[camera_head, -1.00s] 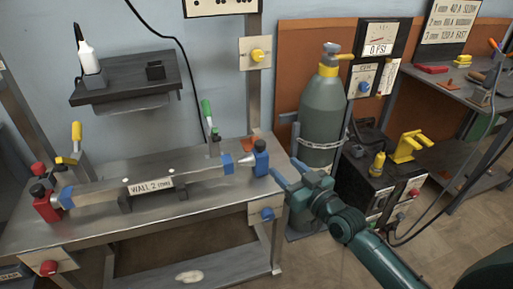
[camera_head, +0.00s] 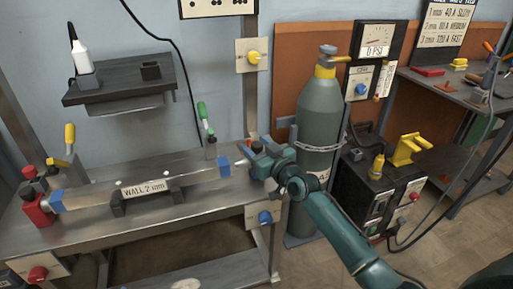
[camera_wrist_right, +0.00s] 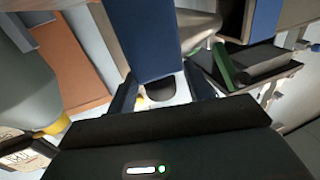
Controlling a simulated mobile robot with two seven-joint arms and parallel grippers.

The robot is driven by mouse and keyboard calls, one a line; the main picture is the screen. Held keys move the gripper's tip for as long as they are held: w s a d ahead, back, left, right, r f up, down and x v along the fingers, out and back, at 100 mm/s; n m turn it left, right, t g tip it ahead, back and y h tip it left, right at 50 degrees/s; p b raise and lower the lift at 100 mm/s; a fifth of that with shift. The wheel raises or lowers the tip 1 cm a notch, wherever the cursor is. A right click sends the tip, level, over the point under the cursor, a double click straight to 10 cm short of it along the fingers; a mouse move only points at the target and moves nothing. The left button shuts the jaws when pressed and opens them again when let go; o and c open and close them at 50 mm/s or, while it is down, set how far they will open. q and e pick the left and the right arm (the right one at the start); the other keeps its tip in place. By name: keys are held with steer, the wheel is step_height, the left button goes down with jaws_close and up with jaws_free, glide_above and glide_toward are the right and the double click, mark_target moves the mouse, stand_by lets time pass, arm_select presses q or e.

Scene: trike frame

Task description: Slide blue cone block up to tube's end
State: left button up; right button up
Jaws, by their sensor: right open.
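The grey tube (camera_head: 190,178) lies across the bench with a blue band at each end and a "WALL 2 mm" label in front. My right gripper (camera_head: 250,155) is at the tube's right end and mostly hides the blue cone block in the head view. In the right wrist view the blue cone block (camera_wrist_right: 145,40) stands between my open fingers (camera_wrist_right: 163,92). Its pale cone (camera_wrist_right: 205,35) points toward the tube's blue end (camera_wrist_right: 265,20). Whether the cone touches the tube is unclear. My left gripper is out of view.
A red block (camera_head: 38,210) stands at the tube's left end. A yellow-handled clamp (camera_head: 70,140) and a green-handled clamp (camera_head: 204,115) stand behind the tube. The grey-green gas cylinder (camera_head: 319,120) is close to the right of my right gripper.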

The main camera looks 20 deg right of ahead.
mark_target(244, 158)
steer(key=shift+c, duration=0.3)
jaws_close()
steer(key=shift+a+r, duration=0.1)
steer(key=shift+a, duration=0.1)
steer(key=a+p, duration=0.2)
steer(key=a, duration=0.1)
steer(key=shift+a, duration=0.2)
steer(key=shift+o, duration=0.3)
jaws_free()
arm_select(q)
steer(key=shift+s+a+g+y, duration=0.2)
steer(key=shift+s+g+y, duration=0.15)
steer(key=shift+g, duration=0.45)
arm_select(e)
steer(key=shift+s, duration=0.15)
